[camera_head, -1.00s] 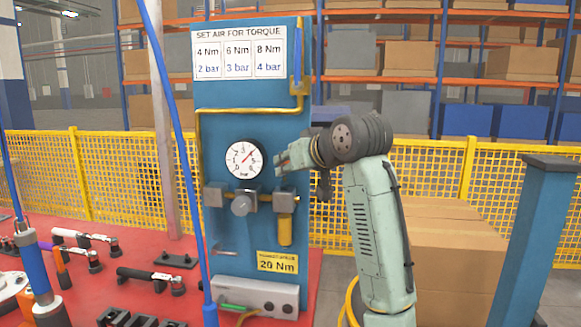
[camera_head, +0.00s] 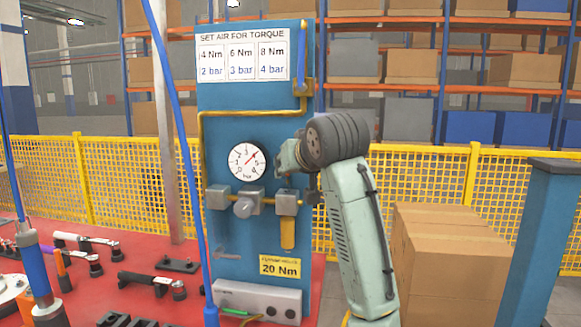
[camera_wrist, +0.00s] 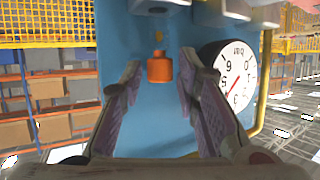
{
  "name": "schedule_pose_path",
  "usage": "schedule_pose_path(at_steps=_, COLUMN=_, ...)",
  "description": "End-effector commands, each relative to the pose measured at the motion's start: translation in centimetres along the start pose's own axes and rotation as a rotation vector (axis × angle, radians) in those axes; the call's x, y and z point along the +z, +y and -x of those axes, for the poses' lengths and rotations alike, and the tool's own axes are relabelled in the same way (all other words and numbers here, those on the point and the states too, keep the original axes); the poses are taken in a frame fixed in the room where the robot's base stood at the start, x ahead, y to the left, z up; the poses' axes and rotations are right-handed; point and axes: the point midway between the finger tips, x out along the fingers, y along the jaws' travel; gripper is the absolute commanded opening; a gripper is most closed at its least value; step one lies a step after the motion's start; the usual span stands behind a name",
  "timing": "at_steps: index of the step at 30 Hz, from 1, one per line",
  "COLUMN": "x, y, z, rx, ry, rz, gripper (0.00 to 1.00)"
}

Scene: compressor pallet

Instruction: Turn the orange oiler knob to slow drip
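The orange oiler knob (camera_wrist: 160,68) shows in the wrist view as a small cylinder in front of the blue panel (camera_wrist: 145,105). It lies between the lines of my two fingers, slightly beyond their tips. My gripper (camera_wrist: 169,78) is open with nothing between its pads. In the head view my gripper (camera_head: 285,158) is right of the gauge, above the oiler block (camera_head: 287,202) with its yellow bowl (camera_head: 288,235). The knob cannot be made out there, probably hidden by my gripper. No finger visibly touches it.
The round pressure gauge (camera_head: 247,162) is close beside my gripper, and also near the right finger in the wrist view (camera_wrist: 228,80). A regulator with a grey knob (camera_head: 243,207) stands left of the oiler. A yellow pipe (camera_head: 200,150) runs along the panel. Cardboard boxes (camera_head: 445,265) stand right.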

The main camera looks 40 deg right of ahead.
Motion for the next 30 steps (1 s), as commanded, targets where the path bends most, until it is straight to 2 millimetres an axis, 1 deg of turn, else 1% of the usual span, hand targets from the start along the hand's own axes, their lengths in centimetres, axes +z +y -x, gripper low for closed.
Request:
schedule_pose_path(at_steps=2, x=0.0, y=0.0, z=0.2, rx=0.0, ry=0.001, rz=0.0, gripper=0.29)
schedule_pose_path(at_steps=5, x=-0.1, y=0.0, z=1.1, rx=0.0, ry=0.002, rz=0.001, gripper=0.29)
schedule_pose_path(at_steps=8, x=-0.1, y=0.0, z=2.7, rx=0.0, ry=0.003, rz=0.001, gripper=0.29)
schedule_pose_path(at_steps=15, x=-0.1, y=0.0, z=8.0, rx=0.0, ry=0.004, rz=0.002, gripper=0.29)
schedule_pose_path(at_steps=18, x=-0.1, y=0.0, z=9.7, rx=0.0, ry=0.003, rz=0.001, gripper=0.29)
schedule_pose_path(at_steps=21, x=-0.1, y=0.0, z=11.0, rx=0.0, ry=0.002, rz=0.001, gripper=0.29)
schedule_pose_path(at_steps=25, x=0.0, y=0.0, z=11.8, rx=0.0, ry=0.0, rz=0.0, gripper=0.29)
schedule_pose_path(at_steps=30, x=0.0, y=0.0, z=12.0, rx=0.0, ry=0.0, rz=0.0, gripper=0.29)
